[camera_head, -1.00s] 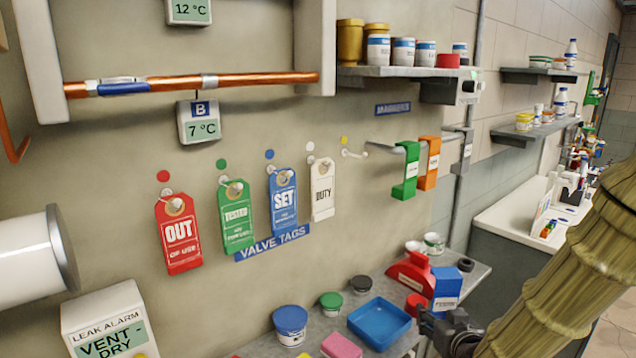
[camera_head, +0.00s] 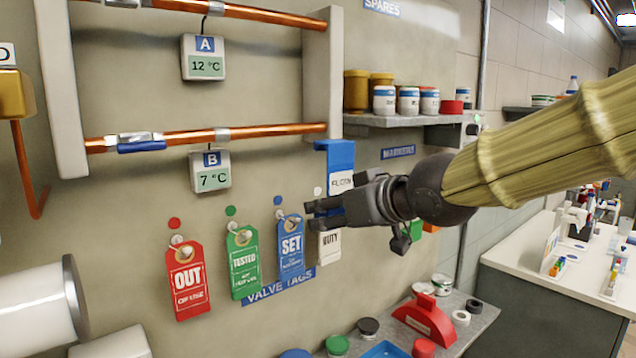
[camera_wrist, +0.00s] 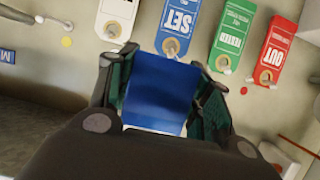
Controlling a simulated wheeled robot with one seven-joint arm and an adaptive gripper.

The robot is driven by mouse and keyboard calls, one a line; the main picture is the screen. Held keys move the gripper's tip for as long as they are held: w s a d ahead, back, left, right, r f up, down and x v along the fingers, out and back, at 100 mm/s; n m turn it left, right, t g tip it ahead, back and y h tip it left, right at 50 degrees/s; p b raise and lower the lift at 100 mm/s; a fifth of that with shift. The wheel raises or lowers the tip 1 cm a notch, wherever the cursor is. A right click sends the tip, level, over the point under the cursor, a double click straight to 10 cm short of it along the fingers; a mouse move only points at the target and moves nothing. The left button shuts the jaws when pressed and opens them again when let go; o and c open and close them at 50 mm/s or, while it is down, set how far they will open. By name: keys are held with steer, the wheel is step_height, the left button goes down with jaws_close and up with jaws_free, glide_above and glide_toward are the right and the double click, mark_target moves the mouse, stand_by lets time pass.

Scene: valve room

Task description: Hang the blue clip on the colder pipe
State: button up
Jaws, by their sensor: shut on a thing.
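My gripper (camera_head: 325,212) is shut on the blue clip (camera_head: 340,155), which stands upright with its hooked top above my fingers. In the wrist view the blue clip (camera_wrist: 160,92) fills the space between my fingers (camera_wrist: 163,100). Pipe A, the upper copper pipe (camera_head: 245,14), carries a gauge (camera_head: 203,57) reading 12 °C. Pipe B, the lower copper pipe (camera_head: 185,137), carries a gauge (camera_head: 211,171) reading 7 °C. The clip is right of pipe B's right end and apart from it, near the white bracket post.
Red (camera_head: 188,280), green (camera_head: 242,262), blue (camera_head: 291,248) and white (camera_head: 330,245) valve tags hang on wall pegs. A shelf with jars (camera_head: 400,120) is right of the pipes. A blue-based fitting (camera_head: 140,143) sits on pipe B's left. The wall below pipe B is partly clear.

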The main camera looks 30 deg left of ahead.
mark_target(333, 184)
step_height(333, 184, up, 5)
steer(key=s+a, duration=0.1)
steer(key=s, duration=0.2)
steer(key=w+a+f, duration=0.1)
steer(key=w+a, duration=0.2)
steer(key=a, duration=0.5)
steer(key=shift+w+a+f+g, duration=0.15)
steer(key=shift+w+a+g, duration=0.15)
stand_by(0.6)
stand_by(0.3)
steer(key=o, duration=1.1)
steer(key=v, duration=1.2)
steer(key=shift+f, duration=0.2)
